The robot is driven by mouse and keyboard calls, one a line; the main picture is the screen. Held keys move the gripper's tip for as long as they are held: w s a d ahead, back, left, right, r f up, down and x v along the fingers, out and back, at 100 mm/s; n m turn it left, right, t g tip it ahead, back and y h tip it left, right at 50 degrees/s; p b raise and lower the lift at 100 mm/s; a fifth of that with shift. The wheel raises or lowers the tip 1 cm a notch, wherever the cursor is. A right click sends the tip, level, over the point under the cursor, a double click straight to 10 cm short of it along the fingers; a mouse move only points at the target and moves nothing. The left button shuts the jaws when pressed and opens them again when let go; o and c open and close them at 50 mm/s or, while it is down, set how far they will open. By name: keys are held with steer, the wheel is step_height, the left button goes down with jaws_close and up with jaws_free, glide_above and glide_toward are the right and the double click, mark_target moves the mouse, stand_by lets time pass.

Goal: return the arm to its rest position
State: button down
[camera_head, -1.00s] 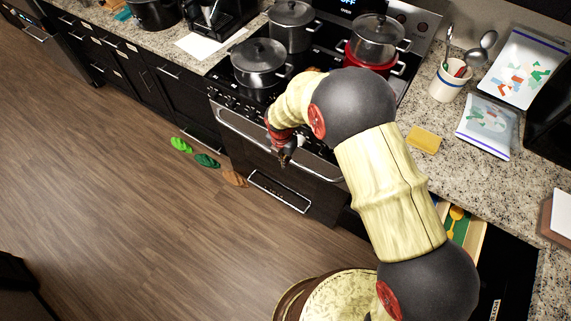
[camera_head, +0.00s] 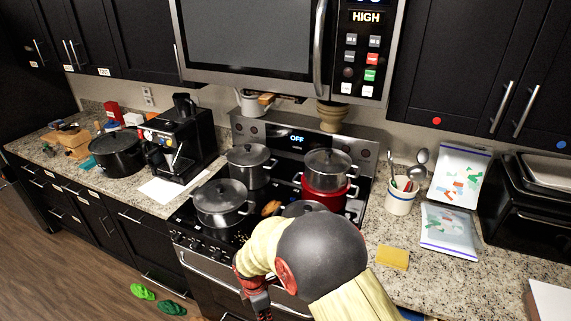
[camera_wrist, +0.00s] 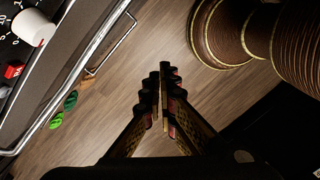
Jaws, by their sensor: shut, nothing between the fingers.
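My arm shows at the bottom of the head view, with a dark round joint and pale yellow links. It is bent down in front of the stove (camera_head: 205,243). My gripper (camera_head: 262,306) hangs at the lower edge of that view, in front of the oven. In the wrist view my gripper (camera_wrist: 166,92) points over the bare wooden floor (camera_wrist: 215,85). Its two fingers are together and nothing is between them. The rest of my arm is cut off by the bottom of the head view.
Pots (camera_head: 220,203) stand on the stove, one on a red pot (camera_head: 325,197). A yellow sponge (camera_head: 393,258) lies on the right counter. Green (camera_head: 142,291) and dark green (camera_head: 171,308) items lie on the floor. The oven handle (camera_wrist: 70,78) is left of my gripper.

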steer(key=s+d+r+m+t+b, duration=0.1)
steer(key=s+d+r+m+t, duration=0.1)
steer(key=s+d+r+m, duration=0.4)
steer(key=s+d+r+m+t+b, duration=0.1)
steer(key=s+d+r+m+t, duration=0.1)
steer(key=s+d+r+m, duration=0.3)
steer(key=s+d+r+m+t+y+b, duration=0.1)
steer(key=s+d+r+m, duration=0.5)
steer(key=r, duration=1.6)
steer(key=d+m+t, duration=0.1)
steer(key=d+m, duration=0.4)
steer(key=d, duration=0.3)
steer(key=shift+s+d+r+m+b, duration=0.2)
steer(key=shift+s+d+m+b, duration=0.15)
steer(key=shift+d+m+b, duration=0.05)
